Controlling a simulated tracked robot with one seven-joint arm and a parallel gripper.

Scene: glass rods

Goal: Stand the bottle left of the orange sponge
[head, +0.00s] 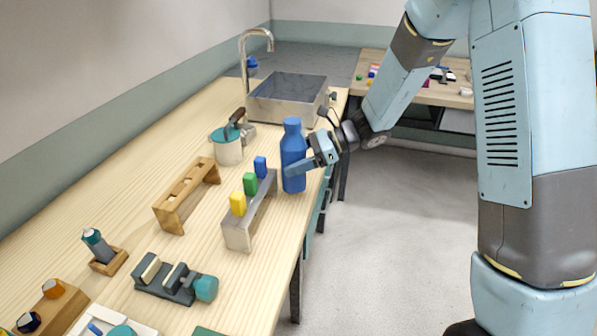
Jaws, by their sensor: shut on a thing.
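The blue bottle (293,140) is upright near the right edge of the wooden bench. My gripper (301,167) is shut on the bottle's body from the right, below its shoulder. I cannot tell whether the bottle's base touches the bench top or hangs just above it. I cannot make out an orange sponge; a small orange piece (53,288) sits on a wooden block at the lower left.
A grey rack (238,236) with yellow, green and blue pieces stands just left of the bottle. A grey vise-like device (180,292) lies in front.

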